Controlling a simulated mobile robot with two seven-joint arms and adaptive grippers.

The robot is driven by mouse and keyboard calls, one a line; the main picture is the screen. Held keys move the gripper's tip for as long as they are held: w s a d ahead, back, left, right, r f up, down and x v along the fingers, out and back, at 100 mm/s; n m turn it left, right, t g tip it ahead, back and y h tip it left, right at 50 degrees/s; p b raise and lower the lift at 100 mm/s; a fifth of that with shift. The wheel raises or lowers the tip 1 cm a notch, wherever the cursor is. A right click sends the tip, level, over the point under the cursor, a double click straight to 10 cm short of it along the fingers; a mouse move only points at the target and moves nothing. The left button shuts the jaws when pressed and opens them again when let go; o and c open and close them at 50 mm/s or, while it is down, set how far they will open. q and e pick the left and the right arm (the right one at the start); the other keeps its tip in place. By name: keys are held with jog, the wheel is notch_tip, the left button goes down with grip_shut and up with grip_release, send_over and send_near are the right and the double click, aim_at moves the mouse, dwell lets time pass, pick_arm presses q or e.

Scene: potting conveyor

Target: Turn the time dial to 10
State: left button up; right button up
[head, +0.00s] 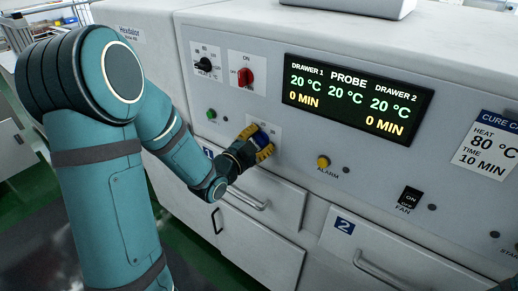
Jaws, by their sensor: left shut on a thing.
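The display (357,99) reads 20 °C for drawer 1, probe and drawer 2, and 0 MIN for both drawers. My right gripper is not in view.
A black heater-style knob (205,64) and a red switch (245,76) sit above. A green lamp (211,114), a yellow alarm lamp (323,162) and a fan switch (410,198) are on the panel. Drawer handles (249,199) protrude below. A card (487,149) reads HEAT 80 °C, TIME 10 MIN.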

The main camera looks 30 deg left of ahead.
pick_arm(q)
jog(key=shift+m+b, duration=0.7)
jog(key=shift+r, duration=0.1)
jog(key=shift+w, duration=0.1)
jog(key=o, duration=1.2)
